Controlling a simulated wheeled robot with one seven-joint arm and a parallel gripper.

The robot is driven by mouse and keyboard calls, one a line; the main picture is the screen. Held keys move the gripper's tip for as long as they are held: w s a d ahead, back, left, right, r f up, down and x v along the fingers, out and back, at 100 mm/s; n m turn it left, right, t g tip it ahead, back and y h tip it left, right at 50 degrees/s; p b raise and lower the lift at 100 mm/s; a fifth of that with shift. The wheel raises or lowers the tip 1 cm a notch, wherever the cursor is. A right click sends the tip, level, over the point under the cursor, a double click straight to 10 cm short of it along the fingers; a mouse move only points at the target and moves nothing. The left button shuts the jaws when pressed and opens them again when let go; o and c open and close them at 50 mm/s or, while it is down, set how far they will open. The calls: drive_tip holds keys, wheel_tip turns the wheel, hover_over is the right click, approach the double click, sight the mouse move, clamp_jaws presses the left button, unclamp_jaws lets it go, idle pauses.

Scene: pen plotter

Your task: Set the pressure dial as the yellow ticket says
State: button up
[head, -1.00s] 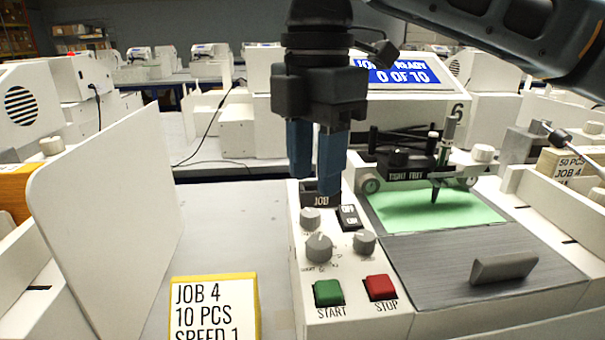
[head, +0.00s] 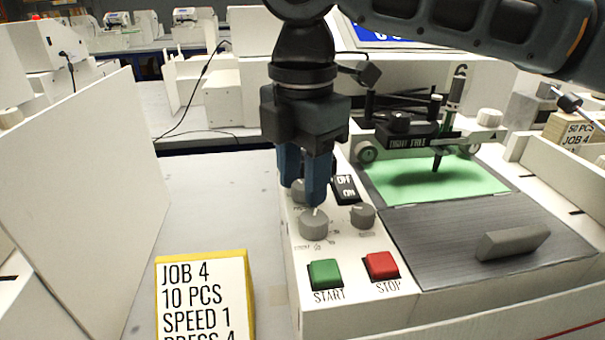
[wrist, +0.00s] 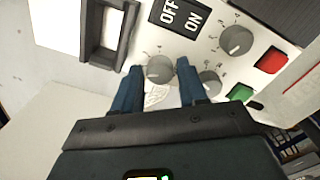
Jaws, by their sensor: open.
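The yellow-edged ticket (head: 203,300) reads JOB 4, 10 PCS, SPEED 1 and a partly cut-off line that looks like PRESS 4. The panel carries three grey dials: a rear-left dial (wrist: 160,68), a front dial (head: 314,223) and a right dial (head: 362,215). Their labels are too small to read, so I cannot tell which one is pressure. My gripper (head: 303,194) is open and low over the panel. In the wrist view its fingers (wrist: 158,88) stand either side of the rear-left dial, and the right finger is close beside the front dial (wrist: 208,84). Contact is unclear.
A green START button (head: 326,274) and red STOP button (head: 382,266) sit in front of the dials. An OFF/ON switch (head: 345,189) is close right of my fingers. The plotter's pen carriage (head: 410,140) stands to the right. A white partition (head: 80,190) stands at left.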

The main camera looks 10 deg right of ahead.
drive_tip(key=shift+c, duration=0.3)
drive_tip(key=c, duration=0.7)
drive_tip(key=shift+r+p, duration=0.1)
drive_tip(key=shift+p, duration=0.25)
drive_tip(key=shift+r+m+p, duration=0.1)
drive_tip(key=shift+m+p, duration=0.5)
drive_tip(key=shift+p, duration=0.1)
drive_tip(key=m+p, duration=0.2)
drive_tip(key=p, duration=0.1)
drive_tip(key=m+p, duration=0.4)
drive_tip(key=shift+m+p, duration=0.7)
drive_tip(key=shift+f, duration=0.2)
